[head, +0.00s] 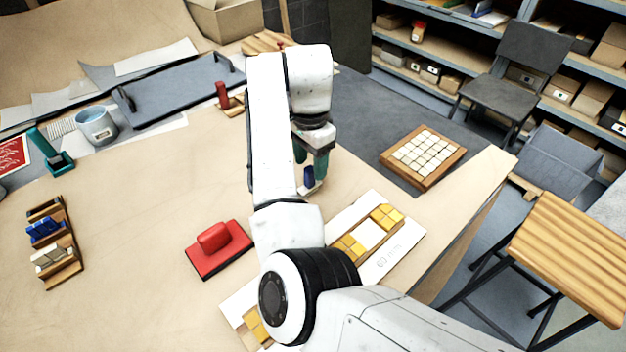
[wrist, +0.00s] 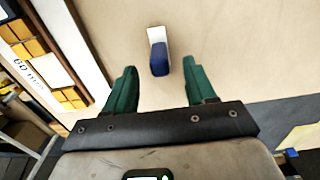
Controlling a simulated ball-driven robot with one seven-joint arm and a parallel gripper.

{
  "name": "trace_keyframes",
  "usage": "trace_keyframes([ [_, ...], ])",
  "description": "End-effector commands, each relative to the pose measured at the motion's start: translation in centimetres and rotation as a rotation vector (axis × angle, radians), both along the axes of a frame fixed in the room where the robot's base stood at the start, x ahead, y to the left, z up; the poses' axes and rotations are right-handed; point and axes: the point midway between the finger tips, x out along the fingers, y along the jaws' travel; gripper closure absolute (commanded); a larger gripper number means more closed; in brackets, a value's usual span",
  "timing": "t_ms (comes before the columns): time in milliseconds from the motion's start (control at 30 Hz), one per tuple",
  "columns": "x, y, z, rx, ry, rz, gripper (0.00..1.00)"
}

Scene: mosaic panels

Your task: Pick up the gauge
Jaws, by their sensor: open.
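The gauge appears to be the small piece with a blue body and a white end, lying on the tan table. In the wrist view the gauge (wrist: 159,62) lies ahead of the fingertips, between their lines, with its white end pointing away. In the head view the gauge (head: 309,177) shows as a blue bit just below the fingers, partly hidden by them. My gripper (wrist: 160,68) is open, with its two green fingers wide apart and nothing between them. In the head view my gripper (head: 311,167) is low over the table's right part.
A tray of cream tiles (head: 402,175) is farther right. A red-handled block (head: 218,250) sits to the left. Bare table surrounds the gauge; the table's edge is to the right.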

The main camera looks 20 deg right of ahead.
Motion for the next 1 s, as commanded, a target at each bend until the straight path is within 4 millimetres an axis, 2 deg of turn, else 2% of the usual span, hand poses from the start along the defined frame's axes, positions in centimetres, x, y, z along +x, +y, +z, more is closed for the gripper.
trace_keyframes([
  [500,-0.2,0.1,-5.8,0.000,0.000,-0.001,0.45],
  [767,-0.2,0.1,-6.0,0.000,-0.001,-0.001,0.45],
  [1000,-0.2,0.1,-6.0,0.000,-0.001,0.000,0.67],
])
